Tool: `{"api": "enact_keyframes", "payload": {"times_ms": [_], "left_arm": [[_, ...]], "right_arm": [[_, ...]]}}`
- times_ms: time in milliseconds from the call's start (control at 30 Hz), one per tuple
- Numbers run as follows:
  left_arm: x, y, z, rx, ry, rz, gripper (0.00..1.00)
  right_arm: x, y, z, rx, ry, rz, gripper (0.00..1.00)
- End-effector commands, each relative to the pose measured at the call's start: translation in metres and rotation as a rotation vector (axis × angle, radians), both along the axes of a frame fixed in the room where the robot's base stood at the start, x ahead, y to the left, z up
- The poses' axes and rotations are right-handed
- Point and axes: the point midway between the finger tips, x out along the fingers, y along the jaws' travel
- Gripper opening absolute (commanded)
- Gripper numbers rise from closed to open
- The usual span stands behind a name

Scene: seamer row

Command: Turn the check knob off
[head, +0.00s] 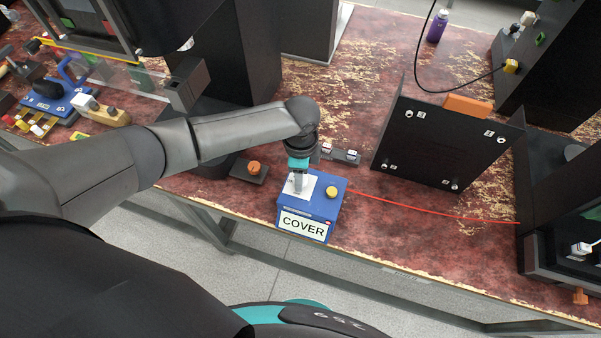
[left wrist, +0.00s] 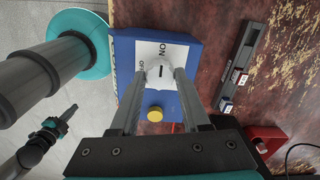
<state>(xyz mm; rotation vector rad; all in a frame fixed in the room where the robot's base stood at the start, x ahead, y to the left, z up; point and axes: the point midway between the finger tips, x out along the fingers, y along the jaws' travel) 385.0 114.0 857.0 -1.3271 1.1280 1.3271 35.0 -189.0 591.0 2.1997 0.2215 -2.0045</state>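The check knob (left wrist: 160,73) is pale, with a short dark mark, and sits on a white plate with ON and OFF lettering. In the left wrist view its mark lines up toward ON. The plate is on a blue box (head: 312,208) labelled COVER. My left gripper (head: 298,188) points down at the plate; in the left wrist view its fingers (left wrist: 162,78) stand on both sides of the knob, with no clear gap. In the head view the fingers hide most of the knob. What looks like my right gripper (left wrist: 68,112) hangs far off, too small to read.
A yellow button (head: 331,192) is on the same box, close to the fingers. An orange knob (head: 254,167) on a dark base stands to the left. A red cable (head: 430,209) runs right from the box. A black panel (head: 445,145) stands at right.

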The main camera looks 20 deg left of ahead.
Motion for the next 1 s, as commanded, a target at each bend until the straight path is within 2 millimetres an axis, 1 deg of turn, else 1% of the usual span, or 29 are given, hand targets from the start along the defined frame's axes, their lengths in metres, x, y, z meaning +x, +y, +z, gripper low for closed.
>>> {"api": "enact_keyframes", "payload": {"times_ms": [33, 300, 400, 733, 867, 1000], "left_arm": [[0.0, 0.0, 0.0, 0.0, 0.0, 0.0, 0.39], [0.0, 0.0, 0.0, 0.0, 0.0, 0.0, 0.09], [0.0, 0.0, 0.0, 0.0, 0.0, 0.0, 0.0], [0.0, 0.0, 0.001, 0.0, 0.001, 0.025, 0.0], [-0.001, -0.001, 0.002, -0.001, 0.004, 0.075, 0.0], [-0.001, -0.001, 0.003, -0.002, 0.005, 0.163, 0.0]], "right_arm": [[0.0, 0.0, 0.0, 0.0, 0.0, 0.0, 0.0], [0.0, 0.0, 0.0, 0.0, 0.0, -0.001, 0.0], [0.0, 0.0, 0.0, 0.0, 0.0, -0.001, 0.0], [0.0, 0.0, 0.004, 0.0, 0.0, -0.002, 0.0], [0.0, 0.0, 0.011, 0.0, 0.0, -0.002, 0.0], [0.0, 0.0, 0.023, 0.0, 0.0, -0.002, 0.0]]}}
